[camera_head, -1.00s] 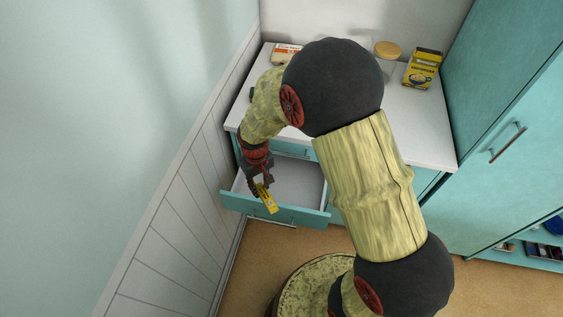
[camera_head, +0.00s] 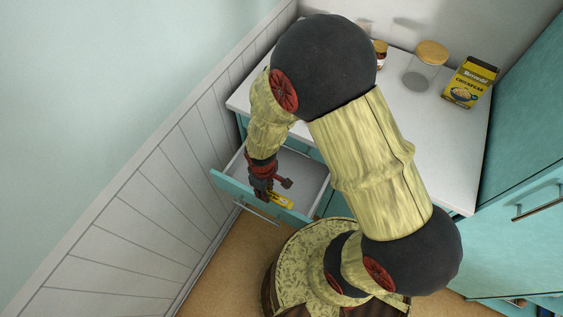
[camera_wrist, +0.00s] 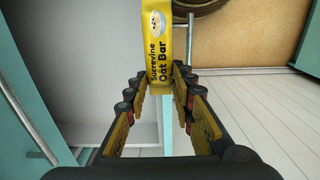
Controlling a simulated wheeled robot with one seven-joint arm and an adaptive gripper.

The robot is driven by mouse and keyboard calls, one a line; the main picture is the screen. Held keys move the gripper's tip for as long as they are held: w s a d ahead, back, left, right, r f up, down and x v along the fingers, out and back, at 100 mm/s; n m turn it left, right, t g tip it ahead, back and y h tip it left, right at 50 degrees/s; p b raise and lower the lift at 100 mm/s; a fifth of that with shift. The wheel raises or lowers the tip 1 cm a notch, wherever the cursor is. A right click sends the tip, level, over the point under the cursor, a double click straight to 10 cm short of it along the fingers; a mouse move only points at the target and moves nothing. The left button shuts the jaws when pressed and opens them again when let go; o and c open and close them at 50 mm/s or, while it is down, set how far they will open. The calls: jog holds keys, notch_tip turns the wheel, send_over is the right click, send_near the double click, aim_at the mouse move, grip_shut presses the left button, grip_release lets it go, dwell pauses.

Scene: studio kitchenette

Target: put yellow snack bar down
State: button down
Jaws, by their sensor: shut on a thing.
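A yellow snack bar (camera_head: 282,201), labelled "Oat Bar" in the wrist view (camera_wrist: 169,40), is held at one end between the fingertips of my gripper (camera_head: 268,188). The gripper is shut on it, and the bar's far end sticks out past the fingers. In the head view, the gripper and bar appear over the front part of an open teal drawer (camera_head: 236,190) with a pale interior. I cannot tell how high the bar is above it. My arm hides part of the drawer and counter.
A white counter (camera_head: 435,150) behind carries a yellow cereal box (camera_head: 470,84), a glass jar with a wooden lid (camera_head: 430,55) and a smaller jar (camera_head: 380,55). A panelled wall (camera_head: 140,205) is close on the left. A tall teal cabinet (camera_head: 530,170) stands on the right.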

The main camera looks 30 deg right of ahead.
jog(key=w+d+f+b, duration=0.1)
jog(key=w+d+f, duration=0.1)
jog(key=w+f, duration=0.1)
jog(key=w+d+f+b, duration=0.1)
jog(key=w+f+b, duration=0.1)
jog(key=w+f, duration=0.1)
jog(key=w+d+f+b, duration=0.1)
jog(key=w+d+f, duration=0.1)
jog(key=w, duration=0.3)
jog(key=shift+d+f, duration=0.3)
jog(key=shift+f, duration=0.15)
jog(key=shift+w+d+f+b, duration=0.1)
jog(key=shift+w+f+b, duration=0.1)
jog(key=shift+f+b, duration=0.9)
jog(key=shift+f, duration=0.7)
jog(key=shift+f, duration=0.15)
jog(key=c, duration=1.5)
grip_release()
